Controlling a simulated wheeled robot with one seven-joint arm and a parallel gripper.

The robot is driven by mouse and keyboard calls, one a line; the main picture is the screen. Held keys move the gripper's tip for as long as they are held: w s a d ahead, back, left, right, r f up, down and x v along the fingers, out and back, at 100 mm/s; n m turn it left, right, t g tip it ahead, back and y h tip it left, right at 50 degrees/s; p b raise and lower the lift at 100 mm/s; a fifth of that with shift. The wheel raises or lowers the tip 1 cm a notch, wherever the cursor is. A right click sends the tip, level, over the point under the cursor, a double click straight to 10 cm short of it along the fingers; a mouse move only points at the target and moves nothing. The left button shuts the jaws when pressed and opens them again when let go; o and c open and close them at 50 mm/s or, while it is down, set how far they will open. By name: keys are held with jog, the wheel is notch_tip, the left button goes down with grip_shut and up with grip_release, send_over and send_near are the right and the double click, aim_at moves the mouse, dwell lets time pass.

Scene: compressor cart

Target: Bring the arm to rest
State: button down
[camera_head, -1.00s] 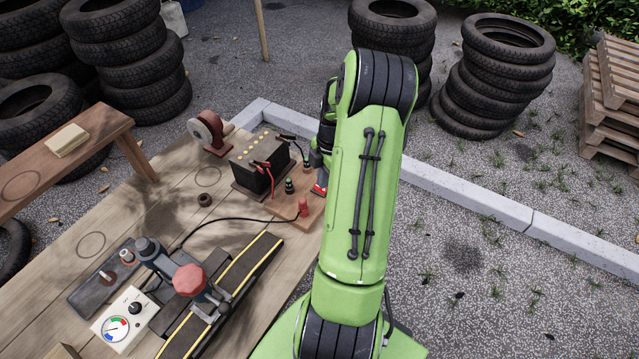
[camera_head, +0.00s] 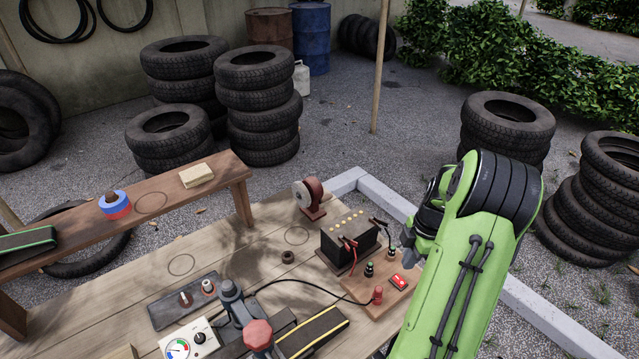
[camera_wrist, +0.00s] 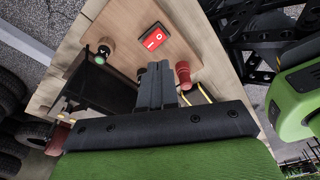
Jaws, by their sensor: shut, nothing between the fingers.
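My green arm (camera_head: 465,260) stands at the right in the head view and hides part of the table's right end. My gripper (camera_wrist: 158,80) shows in the wrist view with its two dark fingers together and nothing between them. It is over the wooden switch board, beside a red rocker switch (camera_wrist: 154,40) and a red knob (camera_wrist: 183,74). I cannot tell its exact height above the board. The same red switch (camera_head: 398,281) shows in the head view, just left of my arm.
A dark battery (camera_head: 347,240) with clamped leads stands beside the board. A grinding wheel (camera_head: 306,197), a gauge box (camera_head: 184,345) and a red-knobbed device (camera_head: 257,335) are also on the table (camera_head: 215,258). A wooden bench (camera_head: 160,203) is behind left; tyre stacks (camera_head: 262,110) stand beyond.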

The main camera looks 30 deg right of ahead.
jog(key=w+a+r+m+t+h, duration=0.1)
jog(key=w+a+r+m, duration=0.1)
jog(key=a+r, duration=0.55)
jog(key=w+a+r+m+h, duration=0.1)
jog(key=a+r+m+h, duration=0.15)
jog(key=a+r, duration=0.55)
jog(key=s+a+r+m+t+y, duration=0.1)
jog(key=s+a+r+m+t, duration=0.1)
jog(key=s+a+m, duration=0.2)
jog(key=s+a+r+m+t+y, duration=0.1)
jog(key=s+a+r+m, duration=0.1)
jog(key=s+a+m, duration=0.2)
jog(key=s+a, duration=0.3)
jog(key=a, duration=0.4)
jog(key=shift+s+a+r+t, duration=0.2)
jog(key=shift+s+r+t, duration=0.15)
jog(key=shift+s+t, duration=0.05)
jog(key=shift+m, duration=0.25)
